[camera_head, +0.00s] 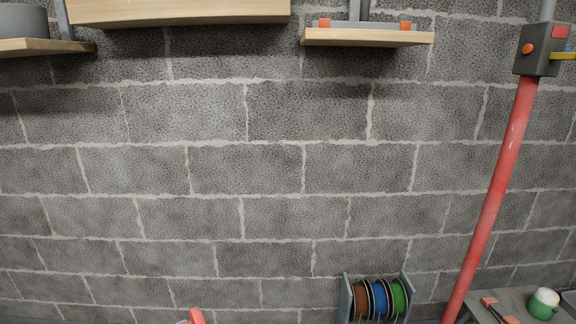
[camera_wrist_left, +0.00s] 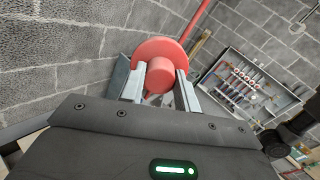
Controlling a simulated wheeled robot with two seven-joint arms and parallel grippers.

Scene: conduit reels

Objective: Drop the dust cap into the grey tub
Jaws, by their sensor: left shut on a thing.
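The red dust cap (camera_wrist_left: 158,72), a round flange with a smaller round boss, sits between the two fingers of my left gripper (camera_wrist_left: 160,84) in the left wrist view. The gripper is shut on it. In the head view, a small red piece (camera_head: 196,316) pokes up at the bottom edge; I cannot tell whether it is the cap. A dark grey round-sided container (camera_head: 24,19) stands on the upper left shelf, cut off by the frame; it may be the grey tub.
A grey block wall fills most of the head view. Wooden shelves (camera_head: 368,37) run along its top. A red pipe (camera_head: 497,185) slants down at right from a grey box (camera_head: 541,50). A reel rack (camera_head: 346,298) and a green-and-white container (camera_head: 542,304) are at lower right.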

